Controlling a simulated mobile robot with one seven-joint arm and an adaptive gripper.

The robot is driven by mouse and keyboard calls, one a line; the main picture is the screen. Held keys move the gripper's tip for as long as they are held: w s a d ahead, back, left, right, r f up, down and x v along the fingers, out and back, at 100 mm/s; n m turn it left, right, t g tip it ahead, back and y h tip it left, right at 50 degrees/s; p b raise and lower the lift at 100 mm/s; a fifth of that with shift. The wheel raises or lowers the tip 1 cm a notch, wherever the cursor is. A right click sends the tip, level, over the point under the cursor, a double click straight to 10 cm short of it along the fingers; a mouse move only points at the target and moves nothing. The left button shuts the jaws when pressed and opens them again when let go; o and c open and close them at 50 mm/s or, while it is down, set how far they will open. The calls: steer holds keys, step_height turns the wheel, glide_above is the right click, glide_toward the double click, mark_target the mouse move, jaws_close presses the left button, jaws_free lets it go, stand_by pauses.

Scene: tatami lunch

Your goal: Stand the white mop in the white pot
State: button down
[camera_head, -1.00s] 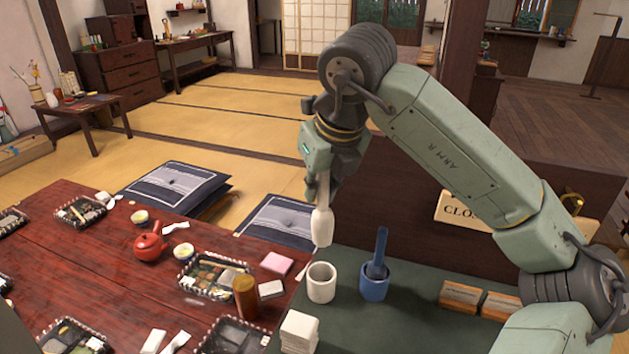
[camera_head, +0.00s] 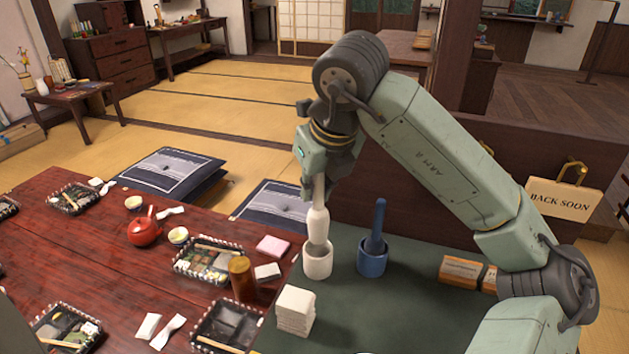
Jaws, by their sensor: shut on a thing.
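The white mop (camera_head: 318,222) hangs nearly upright from my gripper (camera_head: 319,190), which is shut on its upper handle. The white pot stands on the dark green mat (camera_head: 400,310). A blue pot (camera_head: 372,259) with a blue mop (camera_head: 378,225) leaning slightly in it stands just to the right.
A stack of white cloths (camera_head: 295,311) is in front of the white pot. Wooden boxes (camera_head: 461,271) lie to the right. The red table (camera_head: 90,250) at left holds lunch trays, a red teapot (camera_head: 144,231) and a brown canister (camera_head: 242,278). The mat's middle is clear.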

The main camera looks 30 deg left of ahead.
mark_target(315, 212)
steer(key=shift+f+b, duration=2.25)
steer(key=shift+f, duration=0.5)
steer(key=c, duration=1.5)
jaws_free()
steer(key=shift+c, duration=0.2)
steer(key=v, duration=1.2)
steer(key=shift+a, duration=0.1)
